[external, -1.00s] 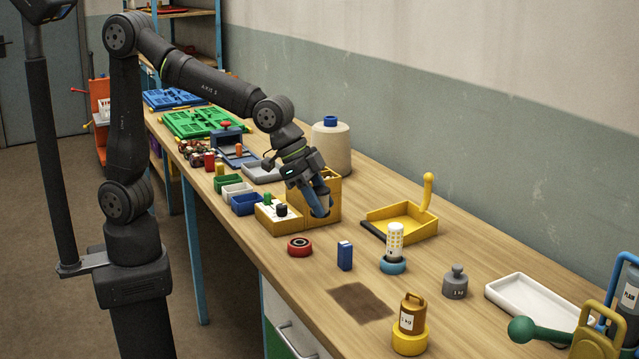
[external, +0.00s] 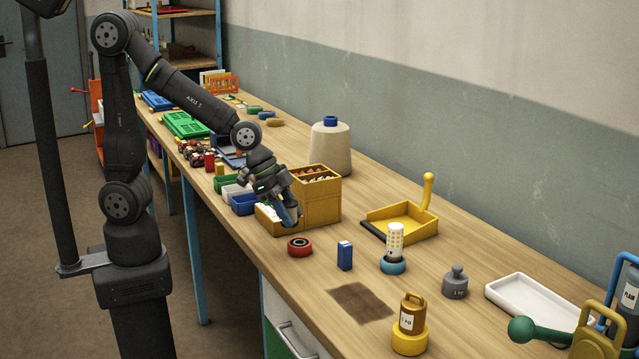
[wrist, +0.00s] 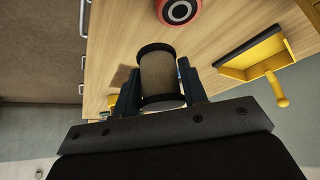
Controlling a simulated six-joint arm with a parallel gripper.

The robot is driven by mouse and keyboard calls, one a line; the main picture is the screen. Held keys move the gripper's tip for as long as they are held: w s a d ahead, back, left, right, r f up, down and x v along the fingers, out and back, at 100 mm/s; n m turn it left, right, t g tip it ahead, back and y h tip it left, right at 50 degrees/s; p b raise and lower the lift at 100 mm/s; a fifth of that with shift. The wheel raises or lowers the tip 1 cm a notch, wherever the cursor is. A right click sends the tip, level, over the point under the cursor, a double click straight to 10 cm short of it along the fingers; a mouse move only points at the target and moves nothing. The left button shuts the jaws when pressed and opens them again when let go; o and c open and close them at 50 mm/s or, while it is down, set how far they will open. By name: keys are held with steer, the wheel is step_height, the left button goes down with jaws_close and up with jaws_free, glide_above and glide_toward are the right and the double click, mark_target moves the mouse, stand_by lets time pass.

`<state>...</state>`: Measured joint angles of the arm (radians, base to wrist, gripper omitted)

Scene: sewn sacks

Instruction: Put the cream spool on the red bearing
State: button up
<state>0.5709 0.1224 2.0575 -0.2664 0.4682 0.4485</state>
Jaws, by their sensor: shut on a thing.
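My gripper (wrist: 160,98) is shut on the cream spool (wrist: 160,76), a dull tan cylinder with dark rims, held between the two blue fingers in the wrist view. In the external view my gripper (external: 289,216) is in front of the yellow box, and I cannot make out the spool there. The red bearing (external: 300,253), a red ring with a dark centre, lies flat on the bench just in front of and below my gripper. It also shows at the top of the wrist view (wrist: 166,13), beyond the spool and apart from it.
The yellow compartment box (external: 322,208) stands right behind my gripper. A blue block (external: 345,256) stands right of the bearing. A yellow dustpan (external: 402,217), a perforated white cylinder (external: 395,238) on a blue ring and a large thread cone (external: 331,150) stand farther off.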

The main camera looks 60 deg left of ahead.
mark_target(307, 244)
steer(key=w+a+f, duration=0.2)
steer(key=w, duration=0.1)
steer(key=shift+w+f, duration=0.25)
steer(key=shift+f, duration=1.95)
steer(key=shift+f, duration=0.15)
steer(key=o, duration=1)
steer(key=shift+c, duration=0.2)
steer(key=shift+r, duration=0.45)
steer(key=v, duration=1.1)
steer(key=shift+s+r, duration=0.15)
steer(key=shift+s, duration=0.05)
